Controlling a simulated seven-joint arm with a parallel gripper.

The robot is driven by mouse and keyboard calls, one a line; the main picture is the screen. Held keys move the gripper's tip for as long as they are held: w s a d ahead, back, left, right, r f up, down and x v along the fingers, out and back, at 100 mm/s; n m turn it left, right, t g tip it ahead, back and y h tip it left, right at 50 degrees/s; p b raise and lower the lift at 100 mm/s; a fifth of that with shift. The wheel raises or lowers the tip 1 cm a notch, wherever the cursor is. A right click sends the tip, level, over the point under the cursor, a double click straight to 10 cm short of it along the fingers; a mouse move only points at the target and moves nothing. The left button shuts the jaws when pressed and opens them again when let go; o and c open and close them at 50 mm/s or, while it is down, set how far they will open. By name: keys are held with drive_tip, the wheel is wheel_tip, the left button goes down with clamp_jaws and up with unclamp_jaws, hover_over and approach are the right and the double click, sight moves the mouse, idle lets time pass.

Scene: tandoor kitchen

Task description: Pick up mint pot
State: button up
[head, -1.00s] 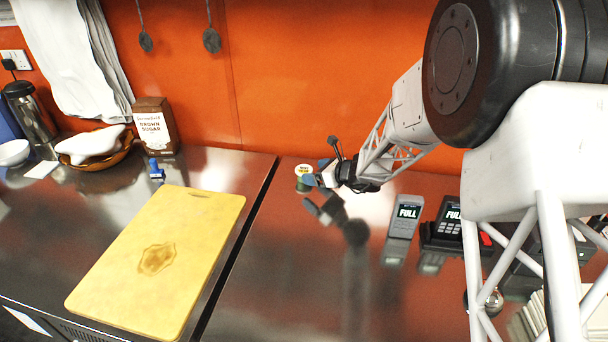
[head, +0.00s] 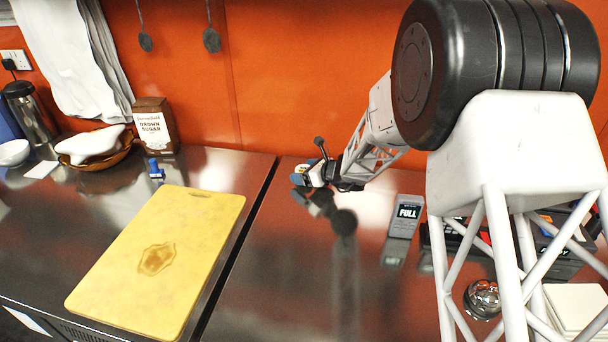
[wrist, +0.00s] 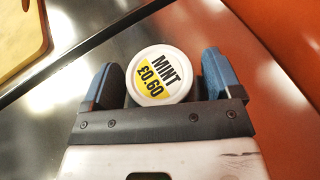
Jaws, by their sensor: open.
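The mint pot (wrist: 160,75) shows in the wrist view with a round white and yellow lid that reads "MINT £0.60". It sits between the two blue fingers of my gripper (wrist: 158,82), with a visible gap to the right finger and a narrower one to the left. My gripper is open around the pot. In the head view my gripper (head: 306,177) is low at the counter's back, near the orange wall, and hides most of the pot. The pot's lower body is hidden in both views.
A yellow cutting board (head: 190,230) lies left of the counter seam. A brown sugar box (head: 155,127) and a small blue item (head: 156,168) stand behind it. A grey device reading "FULL" (head: 407,213) is right of my gripper.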

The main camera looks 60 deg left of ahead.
drive_tip(key=c, duration=0.8)
drive_tip(key=shift+c, duration=0.2)
drive_tip(key=shift+r, duration=5)
